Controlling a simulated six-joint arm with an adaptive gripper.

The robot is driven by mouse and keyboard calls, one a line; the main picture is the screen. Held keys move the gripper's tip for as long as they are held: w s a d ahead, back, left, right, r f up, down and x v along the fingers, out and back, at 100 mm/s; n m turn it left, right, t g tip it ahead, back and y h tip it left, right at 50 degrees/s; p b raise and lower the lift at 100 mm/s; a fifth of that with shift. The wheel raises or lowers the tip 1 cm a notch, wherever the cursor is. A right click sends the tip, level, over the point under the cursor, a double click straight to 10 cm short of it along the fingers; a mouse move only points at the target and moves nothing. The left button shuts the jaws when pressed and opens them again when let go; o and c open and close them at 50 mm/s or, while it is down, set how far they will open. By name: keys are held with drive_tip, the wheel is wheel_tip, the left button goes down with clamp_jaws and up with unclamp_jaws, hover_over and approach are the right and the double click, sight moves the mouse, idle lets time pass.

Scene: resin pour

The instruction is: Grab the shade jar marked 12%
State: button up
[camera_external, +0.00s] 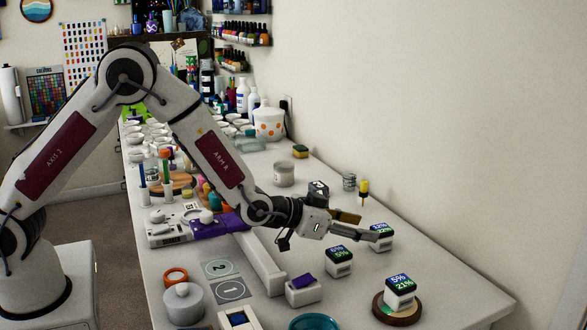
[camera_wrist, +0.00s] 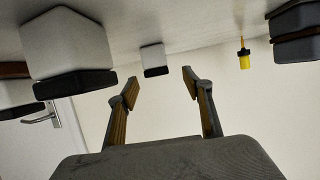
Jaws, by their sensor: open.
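The shade jar marked 12% (camera_external: 381,238) is a small white block-like jar with a dark top, at the right of the table in the external view. A display by its top reads 12% and 22%. My gripper (camera_external: 364,226) is open and empty, just left of this jar, and its lower finger partly overlaps the jar's top. In the wrist view, the open fingers (camera_wrist: 161,81) frame a small white jar with a dark top (camera_wrist: 153,58) beyond the tips. No labels are readable there, so I cannot tell which jar it is.
The table right of the jars is clear.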

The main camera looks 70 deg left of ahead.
sight(378, 229)
drive_tip(key=shift+x, duration=1.1)
drive_tip(key=shift+w+f, duration=0.1)
drive_tip(key=shift+d+x, duration=0.15)
drive_tip(key=shift+x, duration=0.65)
drive_tip(key=shift+d+x, duration=0.15)
drive_tip(key=shift+x, duration=1.55)
drive_tip(key=c, duration=1.3)
